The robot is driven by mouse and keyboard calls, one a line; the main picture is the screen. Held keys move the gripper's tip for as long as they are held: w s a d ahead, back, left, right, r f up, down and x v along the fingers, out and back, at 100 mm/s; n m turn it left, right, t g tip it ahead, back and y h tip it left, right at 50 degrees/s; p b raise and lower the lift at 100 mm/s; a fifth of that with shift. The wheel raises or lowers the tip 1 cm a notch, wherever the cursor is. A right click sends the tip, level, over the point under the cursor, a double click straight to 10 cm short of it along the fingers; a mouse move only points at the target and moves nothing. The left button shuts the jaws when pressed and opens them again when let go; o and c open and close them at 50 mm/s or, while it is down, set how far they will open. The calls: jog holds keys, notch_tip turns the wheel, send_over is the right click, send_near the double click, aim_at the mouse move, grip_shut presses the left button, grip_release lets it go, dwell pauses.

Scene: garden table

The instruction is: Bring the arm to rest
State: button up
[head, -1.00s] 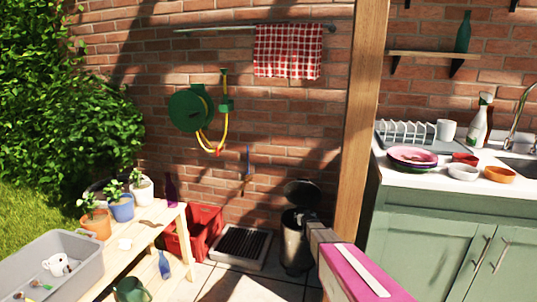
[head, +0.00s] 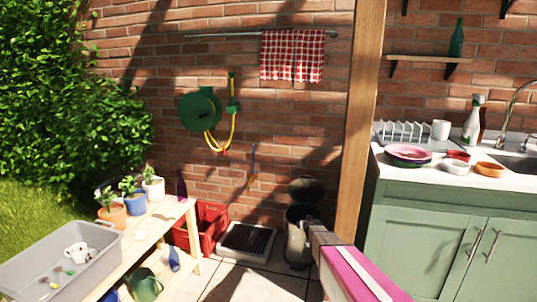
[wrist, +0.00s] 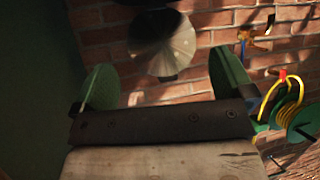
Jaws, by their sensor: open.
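My arm (head: 355,273) extends from the bottom edge of the head view, toward the bin. In the wrist view, my gripper (wrist: 165,82) shows two green finger pads spread wide apart with nothing between them. Beyond the pads are the brick wall and a dark, silvery rounded thing (wrist: 168,45), apart from the fingers as far as I can tell. My fingers are not clearly visible in the head view.
A bin (head: 297,240) with its lid up and a red crate (head: 212,228) stand by the wall. A potting bench (head: 168,222) with a grey tub (head: 25,275) is at left. A green counter (head: 425,235) is at right. Paving between is partly free.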

jog(key=s+r+g, duration=0.3)
jog(key=s+g, duration=0.1)
jog(key=s, duration=0.8)
jog(key=s+a+r+g, duration=0.1)
jog(key=s+r+g, duration=0.2)
jog(key=s, duration=0.9)
jog(key=s+a+r+g, duration=0.1)
jog(key=s+g, duration=0.4)
jog(key=s, duration=0.8)
jog(key=shift+r+y, duration=0.3)
jog(key=shift+r, duration=0.6)
